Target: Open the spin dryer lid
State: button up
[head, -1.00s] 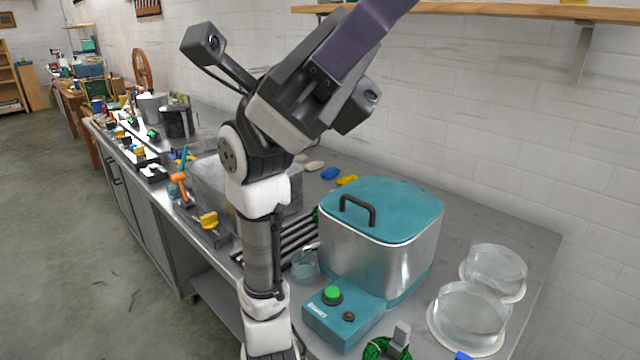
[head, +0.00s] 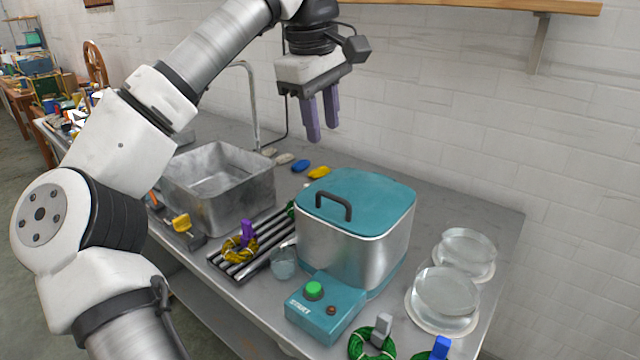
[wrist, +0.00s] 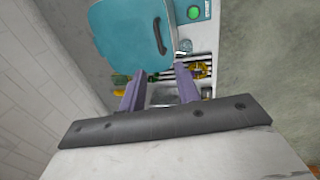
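The spin dryer (head: 350,240) is a squarish silver box with a teal lid (head: 375,200) that is shut. A dark arched handle (head: 334,204) stands on the lid toward its left front side. A teal control box with a green button (head: 314,291) sits at its front. In the wrist view the lid (wrist: 122,40) and handle (wrist: 160,36) show beyond the fingers. My gripper (head: 322,138) hangs above and behind the dryer, fingers pointing down. Its two purple fingers (wrist: 160,95) are apart with nothing between them.
A metal sink (head: 222,190) with a tall tap stands left of the dryer. A slatted rack (head: 255,245) with a yellow skein lies between them. Two clear round containers (head: 445,298) stand to the right. Green skeins (head: 372,345) lie in front. A wooden shelf (head: 470,8) runs above.

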aim_at(333, 196)
jog(key=f, duration=0.4)
jog(key=w+d+f, duration=0.1)
jog(key=f, duration=0.4)
jog(key=w+f, duration=0.1)
jog(key=f, duration=0.3)
jog(key=shift+d+f, duration=0.15)
jog(key=shift+d, duration=0.2)
jog(key=shift+c, duration=0.2)
grip_shut()
